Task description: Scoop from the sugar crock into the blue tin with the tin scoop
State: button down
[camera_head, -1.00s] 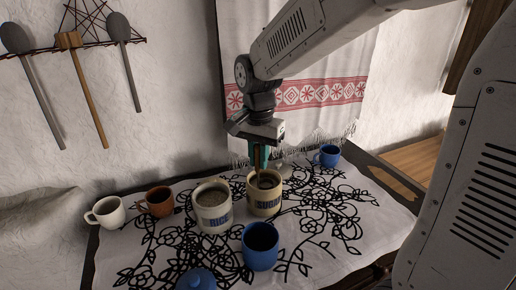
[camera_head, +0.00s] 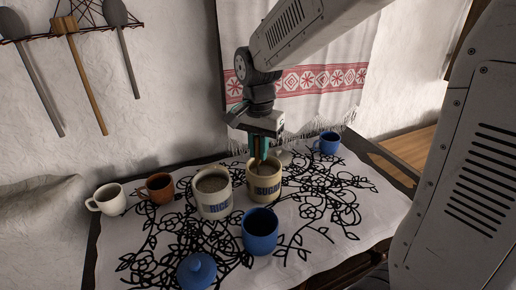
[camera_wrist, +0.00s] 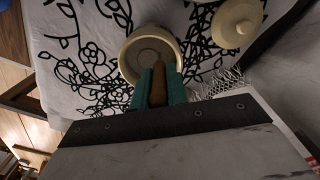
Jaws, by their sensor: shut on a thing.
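The sugar crock (camera_head: 265,186), cream with "SUGAR" lettering, stands right of centre on the cloth. My gripper (camera_head: 260,148) is above it, pointing down. In the wrist view its green-padded fingers (camera_wrist: 159,85) are shut on the brown handle of the tin scoop (camera_wrist: 158,68), which reaches down into the mouth of the sugar crock (camera_wrist: 126,58). The scoop's bowl is hidden or too dark to make out. The blue tin (camera_head: 260,236) stands open in front of the sugar crock, its inside dark. A blue lid (camera_head: 196,270) with a knob lies front left of it.
The rice crock (camera_head: 212,199) stands close left of the sugar crock. A white mug (camera_head: 109,199), a brown mug (camera_head: 159,187) and a blue mug (camera_head: 328,143) stand farther out. A cream lid (camera_wrist: 237,24) lies beside the sugar crock. The cloth's right side is clear.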

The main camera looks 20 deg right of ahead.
jog(key=shift+r, duration=0.15)
jog(key=shift+r, duration=4.1)
